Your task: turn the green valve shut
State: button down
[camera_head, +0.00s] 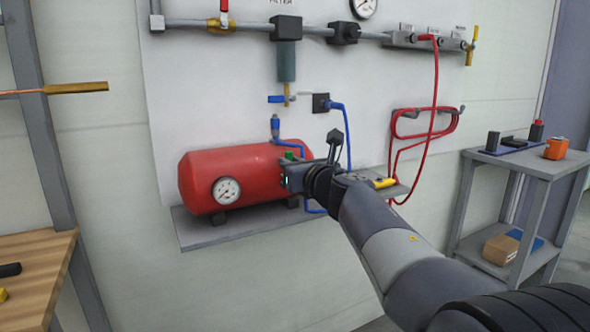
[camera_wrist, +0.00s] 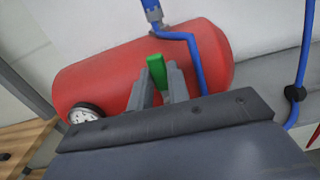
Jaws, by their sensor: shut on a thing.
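The green valve (camera_head: 289,155) is at the right end of the red tank (camera_head: 235,175), and mostly hidden behind my gripper in the head view. In the wrist view the green valve (camera_wrist: 156,66) is a flat green handle between my two grey fingers. My gripper (camera_wrist: 160,84) is shut on this handle, whose top sticks out past the fingertips. In the head view my gripper (camera_head: 291,172) reaches the tank's right end from the right. The valve's body and stem are hidden.
A blue hose (camera_wrist: 192,50) runs close beside the fingers from the tank top. The tank rests on a grey wall shelf (camera_head: 225,232). A gauge (camera_head: 226,190) is on the tank front. A red hose (camera_head: 435,90) hangs right; a grey cart (camera_head: 520,165) stands far right.

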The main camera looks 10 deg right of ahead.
jog(key=shift+a+f+n, duration=0.1)
jog(key=shift+n, duration=0.2)
jog(key=c, duration=1.3)
grip_release()
jog(key=shift+c, duration=0.2)
jog(key=shift+s, duration=0.1)
jog(key=v, duration=1)
jog(key=shift+s+p, duration=0.35)
jog(key=x, duration=1)
jog(key=shift+w+b, duration=0.4)
jog(key=shift+b, duration=0.05)
jog(key=shift+s, duration=0.1)
